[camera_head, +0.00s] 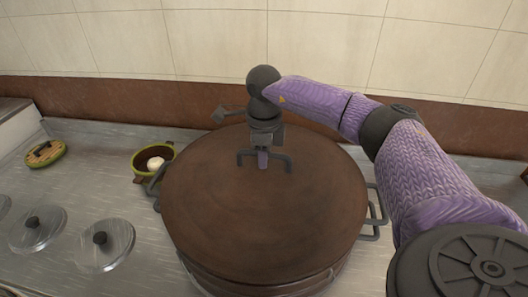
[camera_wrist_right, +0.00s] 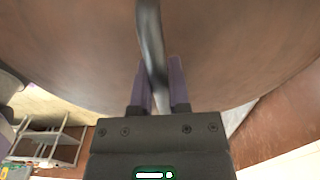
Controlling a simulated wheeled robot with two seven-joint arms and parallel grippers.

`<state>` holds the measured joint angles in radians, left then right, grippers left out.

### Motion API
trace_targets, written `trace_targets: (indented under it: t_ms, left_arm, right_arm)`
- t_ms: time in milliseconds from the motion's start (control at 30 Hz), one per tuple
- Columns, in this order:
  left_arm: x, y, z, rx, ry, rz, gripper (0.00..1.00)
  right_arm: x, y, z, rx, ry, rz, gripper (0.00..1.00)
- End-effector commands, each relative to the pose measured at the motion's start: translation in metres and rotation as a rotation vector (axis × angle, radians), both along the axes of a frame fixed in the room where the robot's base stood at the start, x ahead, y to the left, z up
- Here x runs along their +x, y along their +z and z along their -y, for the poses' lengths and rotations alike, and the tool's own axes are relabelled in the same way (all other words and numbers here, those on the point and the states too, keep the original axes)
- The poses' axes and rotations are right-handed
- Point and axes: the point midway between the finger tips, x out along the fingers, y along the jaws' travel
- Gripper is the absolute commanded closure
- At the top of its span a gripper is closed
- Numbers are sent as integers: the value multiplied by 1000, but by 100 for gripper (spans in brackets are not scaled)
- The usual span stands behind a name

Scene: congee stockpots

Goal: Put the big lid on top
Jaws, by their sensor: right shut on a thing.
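The big lid (camera_head: 265,215) is a wide brown round disc with a dark grey handle on its upper face. It lies over the mouth of a large brown stockpot (camera_head: 270,288), hiding the opening. I cannot tell whether it touches the rim all round. My right gripper (camera_head: 263,160) comes down from above and is shut on the lid's handle. In the right wrist view the grey handle bar (camera_wrist_right: 150,45) runs between my purple fingers (camera_wrist_right: 160,85), with the brown lid behind. My left gripper is not in view.
Metal side handles (camera_head: 377,212) stick out from the pot. Small metal lids (camera_head: 105,245) lie on the grey counter at the left. A small green-rimmed pot (camera_head: 152,160) with something white inside and a green-edged wooden lid (camera_head: 46,153) stand further back. A tiled wall closes the back.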

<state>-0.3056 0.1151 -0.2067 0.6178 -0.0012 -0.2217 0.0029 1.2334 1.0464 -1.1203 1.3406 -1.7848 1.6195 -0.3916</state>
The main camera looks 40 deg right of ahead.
Motion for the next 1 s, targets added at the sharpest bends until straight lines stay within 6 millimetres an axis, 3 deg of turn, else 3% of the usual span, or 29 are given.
trace_targets:
  t_ms: [467,1000]
  left_arm:
    - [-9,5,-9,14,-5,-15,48]
    - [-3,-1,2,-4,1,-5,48]
  right_arm:
    - [0,0,0,0,0,2,100]
    - [0,-9,0,0,0,2,100]
